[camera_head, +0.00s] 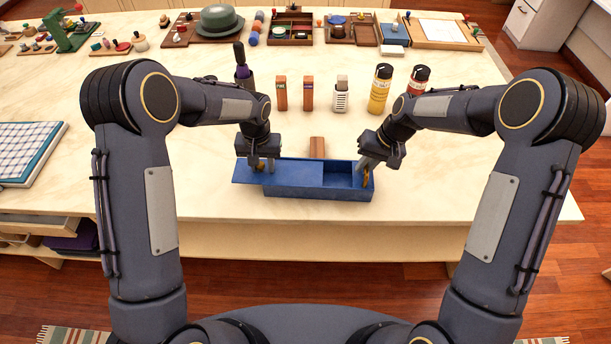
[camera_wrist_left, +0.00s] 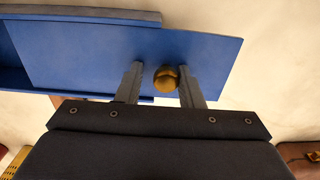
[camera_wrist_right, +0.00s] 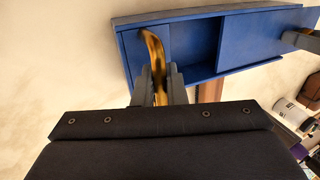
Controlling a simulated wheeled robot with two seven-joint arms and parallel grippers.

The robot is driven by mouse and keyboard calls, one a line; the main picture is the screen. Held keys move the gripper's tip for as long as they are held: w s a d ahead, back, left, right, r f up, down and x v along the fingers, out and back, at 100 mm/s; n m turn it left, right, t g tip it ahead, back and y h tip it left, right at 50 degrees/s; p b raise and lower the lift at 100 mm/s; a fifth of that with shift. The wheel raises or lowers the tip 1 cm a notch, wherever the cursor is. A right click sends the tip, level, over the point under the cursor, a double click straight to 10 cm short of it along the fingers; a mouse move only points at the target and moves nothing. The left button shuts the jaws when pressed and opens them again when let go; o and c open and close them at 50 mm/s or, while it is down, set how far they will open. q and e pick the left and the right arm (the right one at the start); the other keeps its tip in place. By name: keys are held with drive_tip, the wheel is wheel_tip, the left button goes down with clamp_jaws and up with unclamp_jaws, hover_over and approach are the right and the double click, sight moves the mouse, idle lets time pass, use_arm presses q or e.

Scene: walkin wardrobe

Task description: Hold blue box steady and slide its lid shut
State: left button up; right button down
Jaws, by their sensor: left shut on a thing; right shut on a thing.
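The blue box (camera_head: 320,192) lies on the pale tabletop in front of me. Its flat blue lid (camera_head: 283,173) is slid toward the left and sticks out past the box's left end, so the right part of the box (camera_head: 338,176) is open and looks empty. My left gripper (camera_head: 261,167) is at the lid's left part, shut on the round brass knob (camera_wrist_left: 167,78) of the lid. My right gripper (camera_head: 367,170) is at the box's right end, shut on a curved yellow-and-dark handle (camera_wrist_right: 154,53). The fingers partly hide the knob and handle.
Just behind the box lies a small brown block (camera_head: 317,147). A checked cloth (camera_head: 27,150) lies at the left. The tabletop beside the box is clear.

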sight(292, 173)
use_arm(q)
drive_tip(key=shift+s+d+f, duration=0.15)
drive_tip(key=shift+d+f, duration=0.05)
drive_tip(key=shift+d, duration=1.1)
drive_tip(key=shift+s+d+f, duration=0.1)
drive_tip(key=shift+d+f, duration=0.05)
drive_tip(key=shift+d, duration=1.2)
drive_tip(key=shift+s+d+f, duration=0.15)
drive_tip(key=shift+d+f, duration=0.05)
drive_tip(key=shift+d, duration=1.1)
use_arm(e)
drive_tip(key=shift+w+r, duration=0.1)
use_arm(q)
drive_tip(key=o, duration=0.6)
drive_tip(key=shift+r, duration=0.15)
drive_tip(key=shift+w+d+r, duration=0.1)
drive_tip(key=shift+w+r, duration=0.15)
drive_tip(key=shift+r, duration=0.7)
use_arm(e)
drive_tip(key=shift+w, duration=0.2)
use_arm(q)
drive_tip(key=shift+d+r, duration=0.1)
drive_tip(key=shift+r, duration=2.55)
use_arm(e)
drive_tip(key=shift+s, duration=0.15)
